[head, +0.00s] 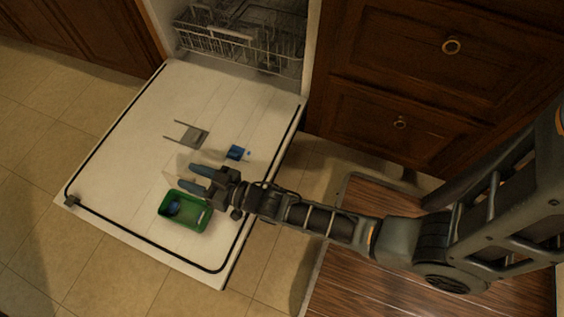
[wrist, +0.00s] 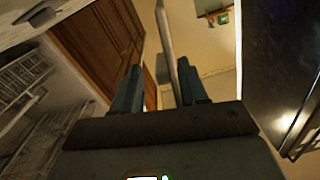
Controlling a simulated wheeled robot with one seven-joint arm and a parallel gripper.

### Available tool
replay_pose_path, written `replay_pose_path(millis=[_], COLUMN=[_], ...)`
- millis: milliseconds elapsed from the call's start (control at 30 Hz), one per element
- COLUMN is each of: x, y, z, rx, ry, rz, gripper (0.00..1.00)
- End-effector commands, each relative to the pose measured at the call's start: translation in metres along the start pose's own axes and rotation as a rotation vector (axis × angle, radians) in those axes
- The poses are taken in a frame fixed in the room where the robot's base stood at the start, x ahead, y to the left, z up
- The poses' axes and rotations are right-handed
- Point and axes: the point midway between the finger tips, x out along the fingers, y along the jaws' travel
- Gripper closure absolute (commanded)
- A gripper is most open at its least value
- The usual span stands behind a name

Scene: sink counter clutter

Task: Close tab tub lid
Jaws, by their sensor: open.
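The green tub (head: 163,213) stands on the open dishwasher door, with a dark blue item (head: 175,207) inside it. A faint, see-through panel, apparently its lid (head: 171,173), shows raised at the tub's back edge, so the tub stands open. My gripper (head: 189,177) is open just behind the tub, and its blue-grey fingers point left near the panel. In the wrist view, a thin pale edge (wrist: 166,45) runs between my two open fingers (wrist: 158,92); it may be the lid seen edge-on. I cannot tell whether the fingers touch it.
A small blue item (head: 235,152) and a grey piece with two prongs (head: 192,135) lie on the dishwasher door (head: 110,160) behind my gripper. The dishwasher rack (head: 235,45) is at the back. The door's left side is clear; wooden drawers (head: 400,80) stand at right.

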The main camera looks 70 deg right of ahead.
Motion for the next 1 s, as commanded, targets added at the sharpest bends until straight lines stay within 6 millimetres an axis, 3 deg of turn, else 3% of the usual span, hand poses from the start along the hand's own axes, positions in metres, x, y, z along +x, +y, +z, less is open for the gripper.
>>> replay_pose_path(millis=[167,600,1000], x=[0.0,-0.083,-0.126], y=[0.012,0.011,-0.006], z=[0.002,0.002,-0.055], rx=[0.165,0.164,0.113], ry=[-0.001,-0.003,-0.03], rz=[0.0,0.001,0.029], gripper=[0.57,0.57,0.57])
